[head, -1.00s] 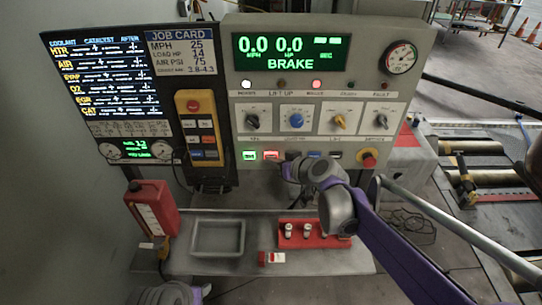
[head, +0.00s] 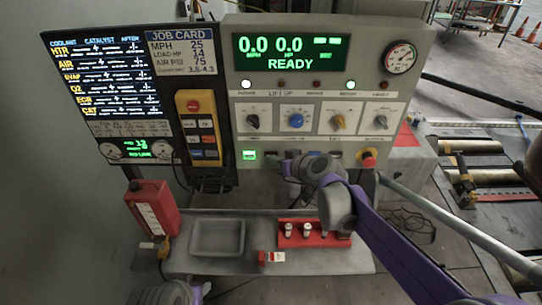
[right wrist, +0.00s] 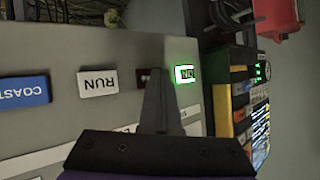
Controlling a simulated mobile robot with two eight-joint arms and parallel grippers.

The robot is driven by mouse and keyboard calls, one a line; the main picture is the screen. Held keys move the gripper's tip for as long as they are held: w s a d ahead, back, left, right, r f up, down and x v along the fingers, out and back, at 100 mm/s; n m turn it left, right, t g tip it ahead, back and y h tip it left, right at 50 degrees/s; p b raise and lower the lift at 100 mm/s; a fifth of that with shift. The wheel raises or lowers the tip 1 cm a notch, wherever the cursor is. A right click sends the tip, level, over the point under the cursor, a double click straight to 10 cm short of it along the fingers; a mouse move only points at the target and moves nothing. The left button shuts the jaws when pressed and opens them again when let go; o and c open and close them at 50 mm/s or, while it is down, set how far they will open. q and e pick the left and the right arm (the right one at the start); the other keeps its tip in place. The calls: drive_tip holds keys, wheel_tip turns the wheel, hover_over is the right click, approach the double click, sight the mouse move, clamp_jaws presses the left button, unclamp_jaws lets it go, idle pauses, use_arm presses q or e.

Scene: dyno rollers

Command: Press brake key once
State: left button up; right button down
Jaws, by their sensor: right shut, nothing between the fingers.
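The brake key (head: 270,155) is second from the left in the console's lower key row and looks dark in the head view. In the right wrist view a dark key (right wrist: 148,76) sits between the green-lit ON key (right wrist: 185,75) and the white RUN key (right wrist: 98,82); the fingers partly hide it. My right gripper (head: 277,166) is shut and empty, its tips at the brake key. The fingers (right wrist: 156,85) also show in the right wrist view; I cannot tell whether they touch the key. The display (head: 290,52) reads READY. My left gripper is not in view.
Knobs (head: 296,120) sit above the key row, and a red and yellow stop button (head: 368,157) is at its right end.

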drive_tip(key=shift+s, duration=0.8)
drive_tip(key=shift+s, duration=0.1)
drive_tip(key=s, duration=0.4)
drive_tip(key=shift+s, duration=0.4)
idle(0.6)
drive_tip(key=s+d+f+m+g+h, duration=0.1)
drive_tip(key=s+d+f+h, duration=0.1)
drive_tip(key=s+d, duration=0.3)
drive_tip(key=s+d+f+m+g+h, duration=0.1)
drive_tip(key=s+d, duration=0.5)
drive_tip(key=s, duration=0.6)
drive_tip(key=s+d+f+m+g+h, duration=0.2)
drive_tip(key=s+d+f+h, duration=0.2)
drive_tip(key=s+d+f, duration=0.2)
drive_tip(key=s, duration=0.2)
drive_tip(key=shift+s+m+h, duration=0.3)
drive_tip(key=shift+s+m, duration=0.05)
drive_tip(key=shift+m, duration=0.05)
